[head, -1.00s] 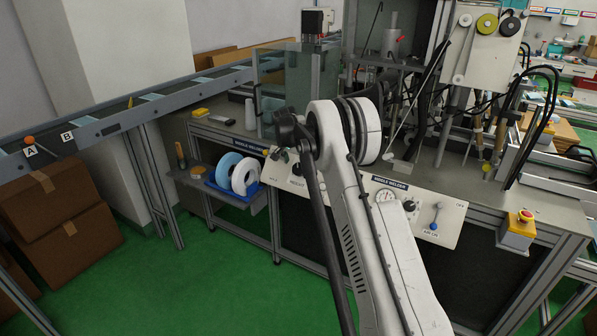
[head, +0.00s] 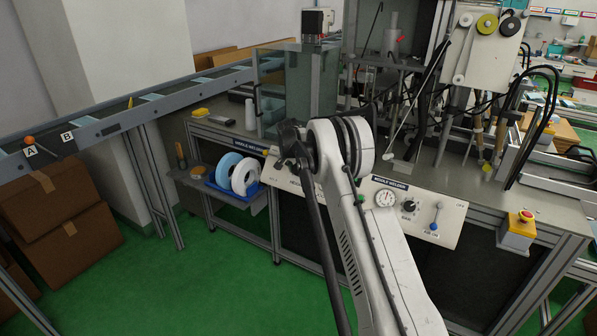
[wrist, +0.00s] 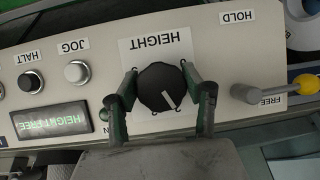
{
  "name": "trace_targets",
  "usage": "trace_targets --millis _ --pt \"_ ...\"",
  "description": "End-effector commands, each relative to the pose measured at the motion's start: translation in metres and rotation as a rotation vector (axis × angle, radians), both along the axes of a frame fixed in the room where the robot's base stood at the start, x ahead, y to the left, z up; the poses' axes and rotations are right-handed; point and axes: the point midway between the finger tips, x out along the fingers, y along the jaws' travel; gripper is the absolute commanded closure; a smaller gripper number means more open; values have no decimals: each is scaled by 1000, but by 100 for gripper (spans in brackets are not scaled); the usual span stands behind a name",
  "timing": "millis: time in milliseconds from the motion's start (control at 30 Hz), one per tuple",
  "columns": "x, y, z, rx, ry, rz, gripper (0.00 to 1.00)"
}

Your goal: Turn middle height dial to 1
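The black height dial (wrist: 159,88) sits on the cream panel under an upside-down HEIGHT label in the wrist view. Its white pointer line points down and slightly right in the picture. The numbers around it are too small to read surely. My gripper (wrist: 160,78) has its two dark green fingers apart, one on each side of the dial. They are close to its sides; I cannot tell if they touch. In the head view my arm hides the dial and the gripper.
A grey lever (wrist: 245,93) with a yellow part stands right of the dial, between HOLD and FREE labels. A display (wrist: 50,125) reads HEIGHT FREE. A black HALT button (wrist: 31,81) and a white JOG button (wrist: 76,71) lie left.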

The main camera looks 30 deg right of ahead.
Motion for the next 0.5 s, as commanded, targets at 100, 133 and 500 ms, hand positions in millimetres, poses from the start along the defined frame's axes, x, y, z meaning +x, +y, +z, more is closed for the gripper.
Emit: trace_targets --millis 100,133,500 --pt "0 0 0 0 0 0 81" --pt "0 0 0 0 0 0 82" --pt "0 0 -1 -35 52 51 82"
